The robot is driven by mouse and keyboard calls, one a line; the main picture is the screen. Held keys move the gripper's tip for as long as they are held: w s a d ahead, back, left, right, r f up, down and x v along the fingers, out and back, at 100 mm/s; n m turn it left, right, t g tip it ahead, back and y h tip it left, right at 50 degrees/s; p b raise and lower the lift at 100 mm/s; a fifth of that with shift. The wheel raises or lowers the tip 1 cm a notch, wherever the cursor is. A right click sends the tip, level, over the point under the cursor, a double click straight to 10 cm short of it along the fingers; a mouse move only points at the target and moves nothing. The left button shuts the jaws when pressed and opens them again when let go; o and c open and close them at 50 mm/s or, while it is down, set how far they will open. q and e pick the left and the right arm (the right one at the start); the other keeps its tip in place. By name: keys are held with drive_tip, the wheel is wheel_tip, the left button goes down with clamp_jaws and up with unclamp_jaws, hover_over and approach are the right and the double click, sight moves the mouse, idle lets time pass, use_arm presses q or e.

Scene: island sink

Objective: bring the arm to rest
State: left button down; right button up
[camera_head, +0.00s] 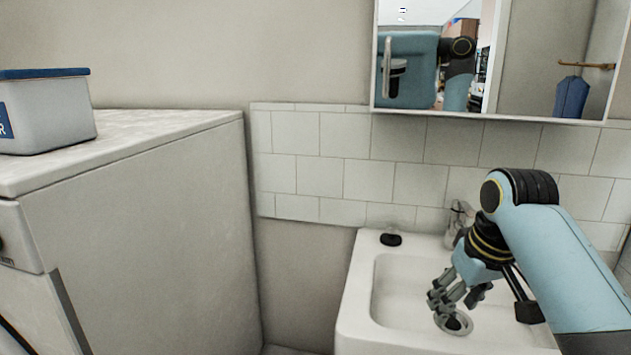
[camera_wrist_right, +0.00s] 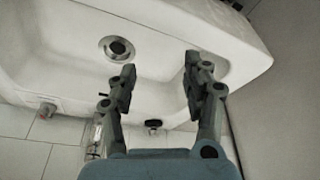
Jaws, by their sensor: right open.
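My right gripper (camera_head: 456,292) hangs over the white sink (camera_head: 352,312), on the blue right arm (camera_head: 560,255) that comes in from the right. In the right wrist view my right gripper (camera_wrist_right: 160,75) has its two fingers apart with nothing between them. The sink basin (camera_wrist_right: 50,45) and its round drain (camera_wrist_right: 117,48) lie beyond the fingertips. The faucet (camera_head: 455,222) is partly hidden behind my right gripper. My left gripper is in neither view.
A black round object (camera_head: 390,239) sits on the sink's back left rim. A white washing machine (camera_head: 150,230) stands at the left with a grey blue-lidded box (camera_head: 48,115) on top. A mirror cabinet (camera_head: 500,60) hangs above the tiled wall (camera_head: 335,170).

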drive_tip(key=s+f, duration=0.1)
drive_tip(key=s+d+f, duration=0.1)
drive_tip(key=s, duration=0.1)
drive_tip(key=shift+f, duration=0.15)
drive_tip(key=s+d+m+h, duration=0.1)
drive_tip(key=s+d+m, duration=0.15)
drive_tip(key=s, duration=2.35)
drive_tip(key=s+d+f+g+b, duration=0.1)
drive_tip(key=s+d+f, duration=0.1)
drive_tip(key=f, duration=1.3)
drive_tip(key=s+d+f, duration=0.2)
drive_tip(key=f, duration=1.2)
use_arm(q)
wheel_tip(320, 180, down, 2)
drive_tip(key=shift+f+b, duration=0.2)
drive_tip(key=shift+b, duration=0.5)
use_arm(e)
drive_tip(key=s+f+g, duration=0.1)
drive_tip(key=s+f, duration=1.3)
drive_tip(key=s, duration=0.2)
drive_tip(key=shift+d+f, duration=0.25)
drive_tip(key=shift+f, duration=0.05)
